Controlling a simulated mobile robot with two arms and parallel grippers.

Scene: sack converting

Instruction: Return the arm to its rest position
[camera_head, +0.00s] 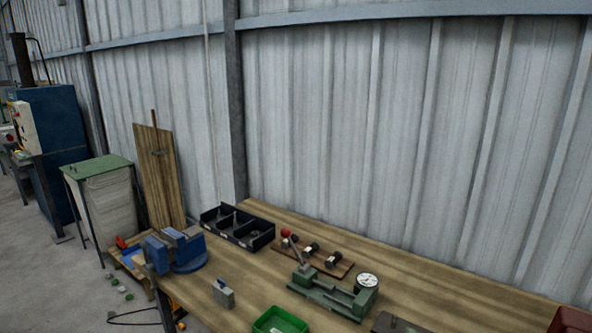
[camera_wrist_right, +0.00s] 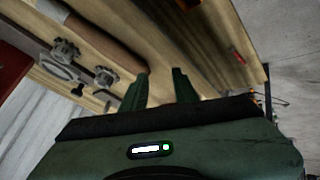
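My right gripper (camera_wrist_right: 160,84) shows only in the right wrist view. Its two dark green fingers stand apart with nothing between them, so it is open and empty. Behind the fingers is the wooden workbench (camera_wrist_right: 205,40), seen at a steep tilt; I cannot tell the exact distance to it. In the head view no part of either arm shows. My left gripper is in neither view.
The workbench (camera_head: 405,280) carries a blue vise (camera_head: 178,251), a black divided bin (camera_head: 238,229), a green fixture with a dial (camera_head: 330,294), a board with knobs (camera_head: 320,258), a grey block (camera_head: 223,294) and a green tray (camera_head: 280,321). A corrugated wall (camera_head: 400,130) stands behind.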

